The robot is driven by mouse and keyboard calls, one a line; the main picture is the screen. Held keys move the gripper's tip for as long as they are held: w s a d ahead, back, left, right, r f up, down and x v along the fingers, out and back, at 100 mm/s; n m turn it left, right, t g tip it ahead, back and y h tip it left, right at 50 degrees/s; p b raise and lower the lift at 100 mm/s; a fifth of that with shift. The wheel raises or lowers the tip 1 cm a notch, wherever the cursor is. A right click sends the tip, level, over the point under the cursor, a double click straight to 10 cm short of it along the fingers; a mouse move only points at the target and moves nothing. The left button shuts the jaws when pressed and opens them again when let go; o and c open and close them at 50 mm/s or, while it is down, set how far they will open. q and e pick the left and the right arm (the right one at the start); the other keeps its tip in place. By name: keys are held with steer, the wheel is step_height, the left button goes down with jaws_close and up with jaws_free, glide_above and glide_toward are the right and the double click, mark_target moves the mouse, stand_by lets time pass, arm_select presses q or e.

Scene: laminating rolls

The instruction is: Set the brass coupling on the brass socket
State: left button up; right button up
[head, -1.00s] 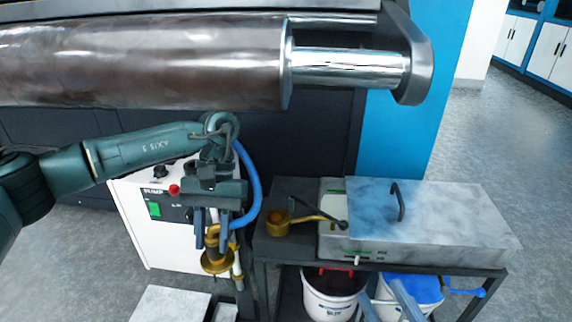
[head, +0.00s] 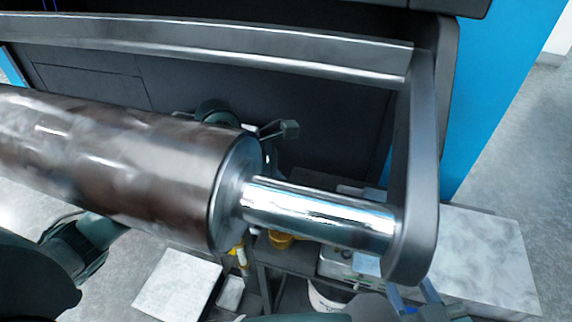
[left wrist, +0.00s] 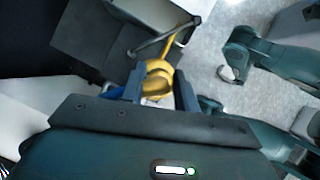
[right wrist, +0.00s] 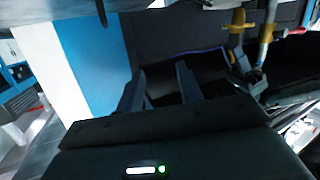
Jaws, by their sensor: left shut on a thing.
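In the left wrist view my left gripper (left wrist: 159,92) is shut on the brass coupling (left wrist: 158,78), with blue, perhaps hose, beside one finger. Curved yellow metal lies just beyond it; whether it touches the coupling is unclear. In the head view the roller hides my left gripper and the coupling. A round brass piece (head: 281,240) shows on the cart below the roller's shaft. I cannot tell which brass part is the socket. My right gripper (right wrist: 160,85) is open and empty in the right wrist view, with brass fittings (right wrist: 238,28) beyond it.
The large dark roller (head: 120,165) and its bright shaft (head: 320,215) cross the head view in front of the work area. The grey end bracket (head: 415,170) stands at right. A pale slab (head: 178,288) lies low. Open floor (head: 510,150) lies at right.

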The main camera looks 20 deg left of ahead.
arm_select(q)
steer(key=shift+w+a+r+n, duration=0.15)
steer(key=shift+w+n, duration=0.05)
steer(key=shift+n, duration=0.2)
steer(key=shift+w, duration=0.1)
step_height(320, 180, down, 4)
steer(key=b, duration=0.3)
steer(key=shift+f+b, duration=0.6)
steer(key=shift+f, duration=0.25)
arm_select(e)
steer(key=n+t+y, duration=0.1)
steer(key=a+t+y, duration=0.1)
steer(key=shift+w+a+r+n+t, duration=0.1)
steer(key=shift+w+a+n+t, duration=0.05)
steer(key=shift+w+n+t, duration=0.2)
steer(key=shift+s, duration=0.1)
arm_select(q)
steer(key=shift+f+b, duration=0.55)
steer(key=shift+b, duration=0.1)
arm_select(e)
steer(key=shift+f, duration=0.4)
arm_select(q)
steer(key=o, duration=0.9)
steer(key=shift+c, duration=0.2)
